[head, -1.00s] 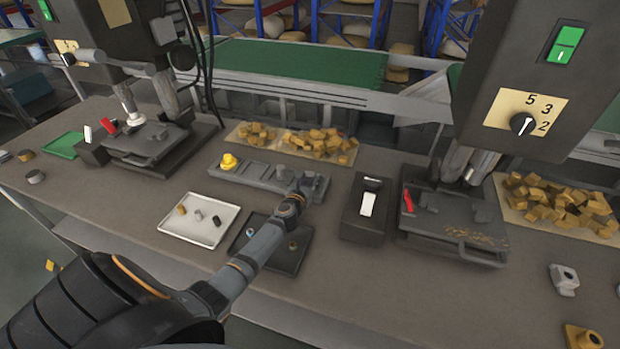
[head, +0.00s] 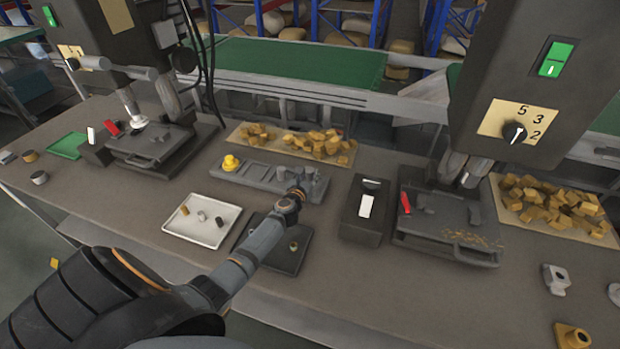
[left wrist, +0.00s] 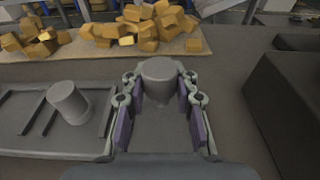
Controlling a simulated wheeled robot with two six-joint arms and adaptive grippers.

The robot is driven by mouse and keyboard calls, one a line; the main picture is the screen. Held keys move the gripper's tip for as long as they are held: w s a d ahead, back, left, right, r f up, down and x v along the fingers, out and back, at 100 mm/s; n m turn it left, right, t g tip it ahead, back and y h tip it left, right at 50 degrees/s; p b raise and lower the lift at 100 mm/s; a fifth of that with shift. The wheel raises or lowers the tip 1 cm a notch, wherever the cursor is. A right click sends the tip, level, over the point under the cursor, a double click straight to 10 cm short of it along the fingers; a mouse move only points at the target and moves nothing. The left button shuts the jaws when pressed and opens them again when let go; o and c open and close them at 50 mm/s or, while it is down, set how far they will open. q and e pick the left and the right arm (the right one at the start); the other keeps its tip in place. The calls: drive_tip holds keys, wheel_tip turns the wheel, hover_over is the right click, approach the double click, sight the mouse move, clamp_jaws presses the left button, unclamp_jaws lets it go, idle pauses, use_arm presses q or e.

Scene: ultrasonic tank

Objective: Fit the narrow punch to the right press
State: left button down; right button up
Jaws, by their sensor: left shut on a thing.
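My left gripper (head: 303,184) is at the right end of the grey punch rack (head: 252,179). In the left wrist view the gripper (left wrist: 160,103) is shut on a grey round piece (left wrist: 159,72), its top showing between the fingers; I cannot tell whether it is the narrow punch or whether it is clear of the rack. Another grey cylinder (left wrist: 68,103) stands in the rack to its left. A yellow piece (head: 231,163) is at the rack's left end. The right press (head: 520,85) stands at the right, above a dark bed (head: 447,222) with a red lever. My right gripper is not seen.
A black box with a white switch (head: 366,207) stands between rack and right press. A white tray (head: 217,243) and a dark tray (head: 285,268) lie in front of the rack. Yellow chunks lie on mats behind. Loose metal parts (head: 556,280) lie at the right front.

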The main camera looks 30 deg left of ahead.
use_arm(q)
drive_tip(key=p+v, duration=0.3)
drive_tip(key=v, duration=0.9)
drive_tip(key=shift+s+f, duration=0.15)
